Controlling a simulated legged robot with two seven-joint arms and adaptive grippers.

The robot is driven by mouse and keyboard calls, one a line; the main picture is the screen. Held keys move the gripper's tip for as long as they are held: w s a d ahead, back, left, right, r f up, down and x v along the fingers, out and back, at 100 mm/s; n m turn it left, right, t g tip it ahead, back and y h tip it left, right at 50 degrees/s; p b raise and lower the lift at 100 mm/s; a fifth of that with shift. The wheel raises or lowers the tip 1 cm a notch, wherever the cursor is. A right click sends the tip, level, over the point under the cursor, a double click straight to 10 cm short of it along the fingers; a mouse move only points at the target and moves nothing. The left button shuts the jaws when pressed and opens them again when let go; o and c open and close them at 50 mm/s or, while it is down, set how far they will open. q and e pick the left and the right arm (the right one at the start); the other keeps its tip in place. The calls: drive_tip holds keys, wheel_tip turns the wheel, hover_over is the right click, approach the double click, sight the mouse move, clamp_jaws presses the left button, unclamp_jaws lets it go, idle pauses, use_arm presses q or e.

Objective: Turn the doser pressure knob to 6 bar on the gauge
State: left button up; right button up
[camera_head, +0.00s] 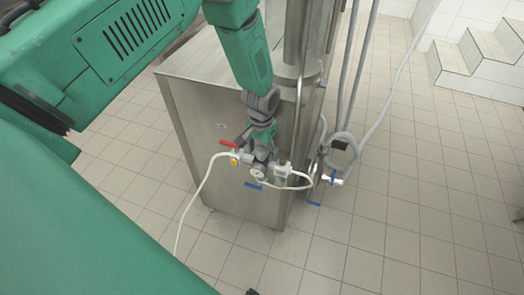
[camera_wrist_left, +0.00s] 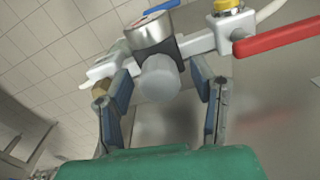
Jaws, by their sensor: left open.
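The pressure knob (camera_wrist_left: 159,78) is a light grey round cap in the left wrist view, below the metal-cased gauge (camera_wrist_left: 148,30). My left gripper (camera_wrist_left: 160,88) is open, with one finger on each side of the knob. I cannot tell whether the fingers touch it. In the head view my left gripper (camera_head: 262,150) is at the doser fittings from above and hides the knob. The small white gauge dial (camera_head: 258,172) faces up there; its needle and numbers are too small to read. My right gripper is not in view.
A red valve lever (camera_head: 229,145) with a yellow part sits left of the gauge; the lever is large in the wrist view (camera_wrist_left: 280,36). Blue handles (camera_head: 253,186) and hoses (camera_head: 345,120) are close by. The steel cabinet (camera_head: 225,115) stands behind. Tiled floor around is free.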

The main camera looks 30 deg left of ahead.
sight(262, 149)
use_arm(q)
wheel_tip(262, 149, up, 12)
drive_tip(key=shift+f, duration=0.2)
idle(0.4)
wheel_tip(262, 149, down, 11)
drive_tip(key=m+p, duration=0.3)
drive_tip(key=m, duration=0.2)
idle(0.5)
drive_tip(key=c, duration=1.1)
